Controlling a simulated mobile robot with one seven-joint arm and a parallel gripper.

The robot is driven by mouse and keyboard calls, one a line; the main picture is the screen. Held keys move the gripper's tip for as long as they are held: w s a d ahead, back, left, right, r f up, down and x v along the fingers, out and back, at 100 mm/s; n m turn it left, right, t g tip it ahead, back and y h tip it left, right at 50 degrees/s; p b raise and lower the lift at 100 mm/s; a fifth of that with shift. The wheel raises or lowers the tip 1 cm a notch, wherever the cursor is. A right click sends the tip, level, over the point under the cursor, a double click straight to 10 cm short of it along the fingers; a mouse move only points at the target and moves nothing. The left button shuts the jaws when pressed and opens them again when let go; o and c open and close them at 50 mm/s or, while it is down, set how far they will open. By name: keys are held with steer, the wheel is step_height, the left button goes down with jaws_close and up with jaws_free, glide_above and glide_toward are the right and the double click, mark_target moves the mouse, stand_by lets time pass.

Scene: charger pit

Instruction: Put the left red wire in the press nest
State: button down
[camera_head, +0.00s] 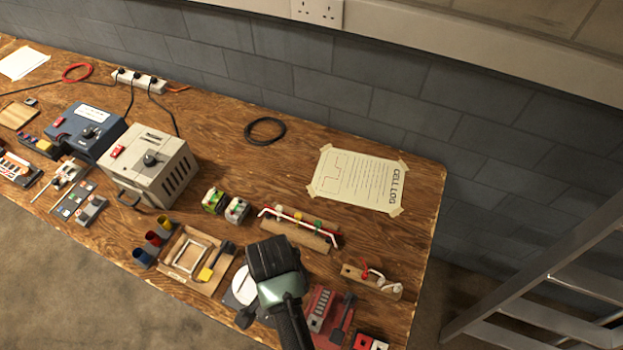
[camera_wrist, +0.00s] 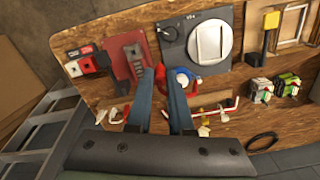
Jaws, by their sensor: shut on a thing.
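In the head view my gripper (camera_head: 262,300) is a dark shape over the white disc. A small blue, white and red thing (camera_wrist: 186,75) shows at the right fingertip. It seems held, but the grip itself is not clear. A red base with a dark lever (camera_wrist: 125,60) lies just left of the fingertips; it also shows in the head view (camera_head: 318,308). A wooden rack (camera_head: 300,234) carries a red wire with white ends (camera_head: 290,213).
A wooden block with red and white wire (camera_head: 370,280) lies near the right edge. A white disc on a dark plate (camera_wrist: 208,42), a picture-frame fixture (camera_head: 190,255) and green and white blocks (camera_head: 225,205) stand close by. The bench is clear around the black cable ring (camera_head: 265,131).

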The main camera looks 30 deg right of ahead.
steer(key=s+d+f+m+b, duration=0.3)
steer(key=f+m, duration=0.6)
steer(key=m, duration=0.5)
steer(key=shift+s+d+f+b, duration=0.4)
steer(key=shift+s+d, duration=0.15)
steer(key=shift+s, duration=0.55)
steer(key=shift+f+b, duration=0.85)
steer(key=shift+f, duration=1)
steer(key=c, duration=0.7)
jaws_free()
steer(key=shift+c, duration=0.2)
steer(key=shift+r, duration=0.1)
